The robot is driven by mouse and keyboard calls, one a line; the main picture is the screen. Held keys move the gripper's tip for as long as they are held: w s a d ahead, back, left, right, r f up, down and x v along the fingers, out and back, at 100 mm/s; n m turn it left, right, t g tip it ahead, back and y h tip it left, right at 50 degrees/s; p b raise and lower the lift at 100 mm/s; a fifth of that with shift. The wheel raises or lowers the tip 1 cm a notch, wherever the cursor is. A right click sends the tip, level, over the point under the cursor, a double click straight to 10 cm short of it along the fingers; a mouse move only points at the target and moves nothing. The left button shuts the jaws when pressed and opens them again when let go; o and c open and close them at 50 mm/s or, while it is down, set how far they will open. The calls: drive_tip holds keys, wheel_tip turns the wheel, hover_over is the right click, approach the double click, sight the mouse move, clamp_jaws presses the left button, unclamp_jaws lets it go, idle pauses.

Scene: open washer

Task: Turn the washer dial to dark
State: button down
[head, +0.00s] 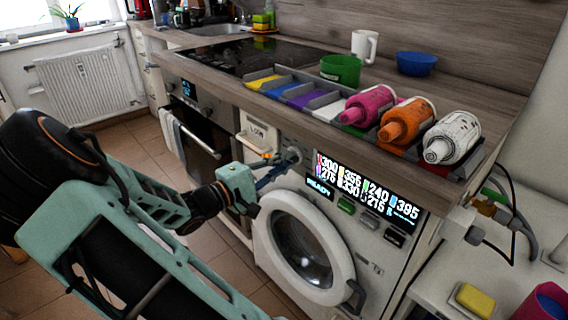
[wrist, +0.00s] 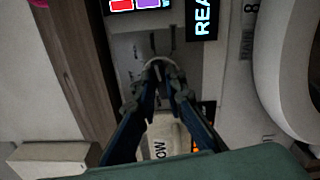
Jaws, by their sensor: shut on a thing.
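The washer (head: 385,262) stands under the counter, with its round door (head: 303,245) closed in the head view. Its dial (head: 292,156) is a round light knob on the upper left of the front panel. My gripper (head: 275,172) reaches the dial from the left. In the wrist view the two dark fingers of my gripper (wrist: 160,92) are shut on the dial (wrist: 160,68), one on each side. The marks around the dial are too dim to read. The lit display (head: 365,190) shows several numbers, and a smaller one beside it reads READY (head: 319,188).
The detergent drawer (head: 258,138) is left of the dial, close to my gripper. Three bottles, pink (head: 370,105), orange (head: 406,121) and white (head: 452,138), lie in a tray on the counter above. The oven (head: 200,125) is further left. Floor is clear before the washer.

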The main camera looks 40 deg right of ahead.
idle(0.3)
drive_tip(key=c, duration=2)
unclamp_jaws()
drive_tip(key=a, duration=0.8)
drive_tip(key=s+a, duration=0.1)
drive_tip(key=a, duration=0.3)
